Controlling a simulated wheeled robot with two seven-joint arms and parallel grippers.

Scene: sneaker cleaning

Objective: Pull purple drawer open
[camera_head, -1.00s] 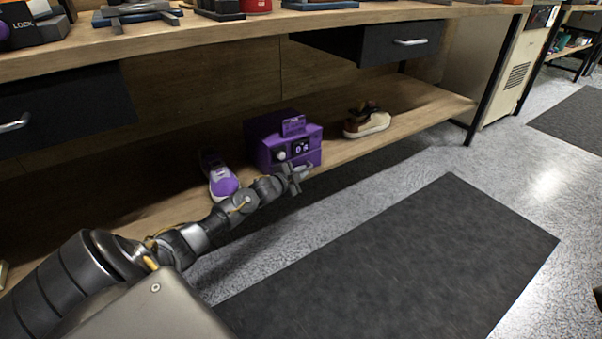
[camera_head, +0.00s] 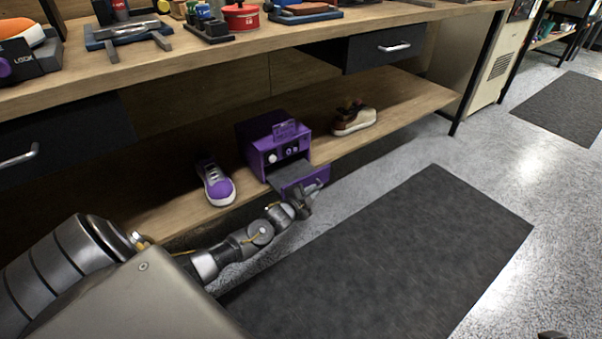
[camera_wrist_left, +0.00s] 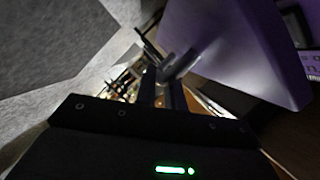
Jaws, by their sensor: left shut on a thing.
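A purple box-shaped unit (camera_head: 256,143) with a knob and small display stands on the low wooden shelf. Its purple drawer (camera_head: 315,183) is pulled out at the front, past the shelf edge, and a dark inside shows behind the front panel. My left gripper (camera_head: 314,188) is at the drawer front and shut on its handle, which my own fingers partly hide. In the left wrist view the purple drawer front (camera_wrist_left: 235,45) fills the upper right, with the gripper fingers (camera_wrist_left: 170,75) against its handle.
A purple and white sneaker (camera_head: 216,185) stands left of the unit, and a brown and white sneaker (camera_head: 354,118) stands right of it. The workbench (camera_head: 200,60) hangs above the shelf. A dark mat (camera_head: 420,240) lies on open floor in front.

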